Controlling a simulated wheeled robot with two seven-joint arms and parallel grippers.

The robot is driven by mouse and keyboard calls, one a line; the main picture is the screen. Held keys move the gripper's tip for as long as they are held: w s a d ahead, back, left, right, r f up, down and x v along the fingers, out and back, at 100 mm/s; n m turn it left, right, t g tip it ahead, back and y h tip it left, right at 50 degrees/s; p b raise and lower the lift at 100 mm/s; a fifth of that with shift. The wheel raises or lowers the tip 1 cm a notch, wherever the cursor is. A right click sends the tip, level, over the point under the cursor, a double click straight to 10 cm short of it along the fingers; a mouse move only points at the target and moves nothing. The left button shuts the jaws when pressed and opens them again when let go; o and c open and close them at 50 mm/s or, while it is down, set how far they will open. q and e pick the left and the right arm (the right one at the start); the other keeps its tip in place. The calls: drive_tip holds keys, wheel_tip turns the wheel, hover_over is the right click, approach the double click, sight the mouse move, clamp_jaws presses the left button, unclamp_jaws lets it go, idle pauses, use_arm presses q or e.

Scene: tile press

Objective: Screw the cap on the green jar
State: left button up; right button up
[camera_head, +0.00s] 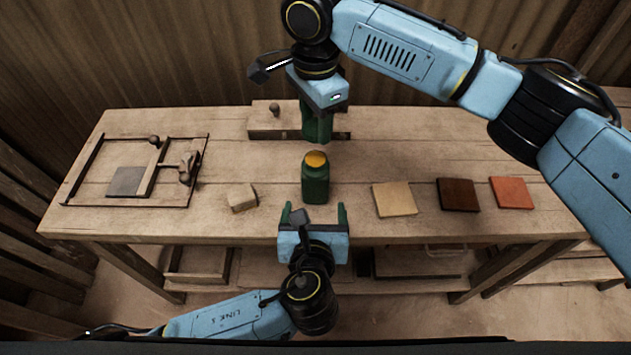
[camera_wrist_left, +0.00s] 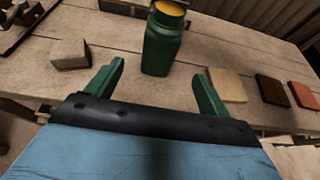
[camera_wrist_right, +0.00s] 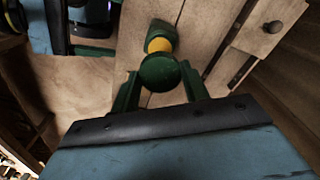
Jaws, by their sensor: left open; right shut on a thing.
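The green jar (camera_head: 315,186) stands upright on the wooden bench, with an orange-yellow top (camera_head: 316,158). It also shows in the left wrist view (camera_wrist_left: 161,48). My right gripper (camera_head: 317,138) is above and slightly behind the jar, pointing down. It is shut on the round green cap (camera_wrist_right: 160,73), which is apart from the jar top; the cap is hard to tell from the green fingers in the head view. My left gripper (camera_head: 313,207) is open at the bench's front edge, its fingers pointing at the jar without touching it.
A wooden frame with a handle (camera_head: 188,165) and a grey tile (camera_head: 125,181) lies at left. A wooden block (camera_head: 242,198) is left of the jar. Tan (camera_head: 394,199), brown (camera_head: 458,194) and orange (camera_head: 511,192) tiles lie at right. A knobbed wooden piece (camera_head: 270,121) is behind.

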use_arm(q)
drive_tip(key=x, duration=1.2)
drive_tip(key=c, duration=1.5)
drive_tip(key=shift+f, duration=0.1)
use_arm(e)
hover_over(315, 159)
drive_tip(key=shift+f, duration=2.5)
